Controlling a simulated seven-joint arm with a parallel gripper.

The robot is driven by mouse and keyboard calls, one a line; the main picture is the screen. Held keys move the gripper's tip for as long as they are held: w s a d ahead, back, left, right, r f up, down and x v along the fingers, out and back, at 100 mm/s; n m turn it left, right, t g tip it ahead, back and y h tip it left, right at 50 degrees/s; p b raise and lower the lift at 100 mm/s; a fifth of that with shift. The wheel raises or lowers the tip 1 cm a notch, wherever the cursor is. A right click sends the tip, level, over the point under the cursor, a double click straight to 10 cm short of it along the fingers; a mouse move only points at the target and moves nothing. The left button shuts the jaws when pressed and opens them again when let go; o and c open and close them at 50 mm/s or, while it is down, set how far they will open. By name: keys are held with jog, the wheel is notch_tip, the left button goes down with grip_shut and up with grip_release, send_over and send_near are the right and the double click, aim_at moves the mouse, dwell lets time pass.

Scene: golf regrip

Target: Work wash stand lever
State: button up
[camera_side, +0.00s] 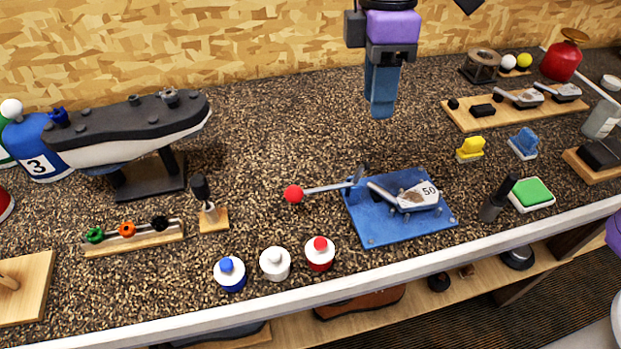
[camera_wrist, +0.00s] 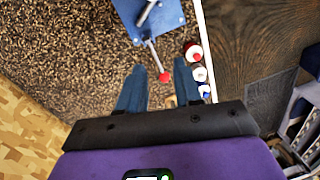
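The wash stand (camera_side: 375,222) is a blue plate on the counter, holding a grey iron club head (camera_side: 418,196) marked 50. Its lever (camera_side: 328,188) is a metal rod reaching left from the plate to a red ball knob (camera_side: 293,194). My gripper (camera_side: 381,112) hangs above and behind the stand, fingers pointing down, touching nothing. In the wrist view my gripper (camera_wrist: 160,70) has its two blue fingers apart and nothing held. The red knob (camera_wrist: 164,77) shows between the fingertips there, but well below them. The stand's plate (camera_wrist: 176,14) is cut off at the top edge.
Blue-, white- and red-capped bottles (camera_side: 275,264) stand along the front edge, near the knob. A dark brush (camera_side: 201,189) stands left of it. A black handle (camera_side: 497,199) and a green pad (camera_side: 533,193) sit right of the stand. The counter behind the lever is clear.

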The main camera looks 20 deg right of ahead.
jog(key=n, duration=0.2)
send_over(310, 190)
jog(key=w+d, duration=0.1)
jog(key=w, duration=0.2)
jog(key=shift+w+a+f+g, duration=0.2)
jog(key=shift+w+a+g, duration=0.2)
jog(key=shift+a, duration=0.1)
jog(key=s+f, duration=0.1)
jog(key=f, duration=0.4)
jog(key=s+f, duration=0.1)
jog(key=f, duration=0.5)
jog(key=s+f, duration=0.1)
jog(key=f, duration=0.5)
jog(key=shift+s, duration=0.2)
grip_shut()
dwell(0.6)
